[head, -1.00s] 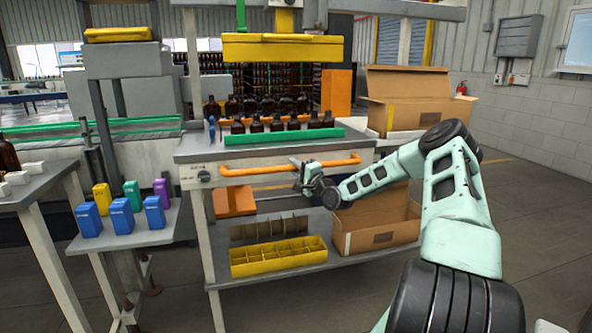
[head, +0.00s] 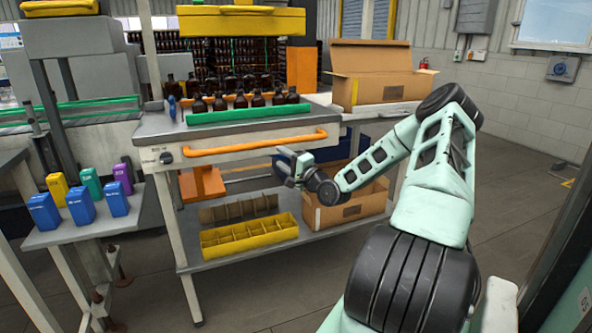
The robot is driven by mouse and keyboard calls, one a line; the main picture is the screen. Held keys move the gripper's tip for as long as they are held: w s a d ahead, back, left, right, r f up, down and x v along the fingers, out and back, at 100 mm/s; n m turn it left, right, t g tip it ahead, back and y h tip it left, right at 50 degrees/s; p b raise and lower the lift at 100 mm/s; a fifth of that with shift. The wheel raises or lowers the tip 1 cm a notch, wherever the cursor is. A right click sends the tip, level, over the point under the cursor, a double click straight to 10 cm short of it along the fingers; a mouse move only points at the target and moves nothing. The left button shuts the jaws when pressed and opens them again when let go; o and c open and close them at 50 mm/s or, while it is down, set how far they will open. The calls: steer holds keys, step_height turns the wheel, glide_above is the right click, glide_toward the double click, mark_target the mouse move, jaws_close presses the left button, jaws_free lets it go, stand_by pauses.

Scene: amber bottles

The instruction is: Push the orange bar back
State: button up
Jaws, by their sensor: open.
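The orange bar (head: 258,146) is a long handle across the front of the grey worktable (head: 210,127), below its top edge. Its ends bend in toward the table front. My gripper (head: 284,164) is just below the bar's right half, on the near side as it appears. Its fingers look small and are seen from behind, open and with nothing visible between them. I cannot tell whether it touches the bar.
Amber bottles (head: 240,99) stand in rows behind a green rail (head: 243,116) on the worktable. A yellow divided tray (head: 249,237) and an open cardboard box (head: 347,209) sit on the lower shelf. Small coloured boxes stand on a side table (head: 92,228) at left.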

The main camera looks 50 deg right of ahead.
steer(key=v, duration=0.5)
steer(key=shift+s, duration=0.4)
steer(key=w+a+f+n+g+y+p, duration=0.1)
steer(key=w+a+n+g+y, duration=0.25)
steer(key=a, duration=0.55)
steer(key=w+a+f+n+g+y+p, duration=0.1)
steer(key=w+a+n+g+y, duration=0.3)
steer(key=a, duration=0.5)
steer(key=s+a+r+n+g+p, duration=0.15)
steer(key=a+n+g, duration=0.45)
steer(key=a, duration=1)
steer(key=s+a+r+n+g+h+p, duration=0.1)
steer(key=s+a+r+n+g, duration=0.2)
steer(key=s+a, duration=0.4)
steer(key=s+a+r+n+h+p, duration=0.25)
steer(key=s+a+n, duration=0.25)
steer(key=s+a, duration=0.25)
steer(key=s+a+r+n+g, duration=0.1)
steer(key=s+a+r+n, duration=0.1)
steer(key=s, duration=0.6)
steer(key=s+a+r+n+g, duration=0.2)
steer(key=s+r+n, duration=0.1)
steer(key=s, duration=0.5)
steer(key=shift+a+r+p, duration=0.25)
steer(key=shift+r+p, duration=0.1)
steer(key=shift+r, duration=0.25)
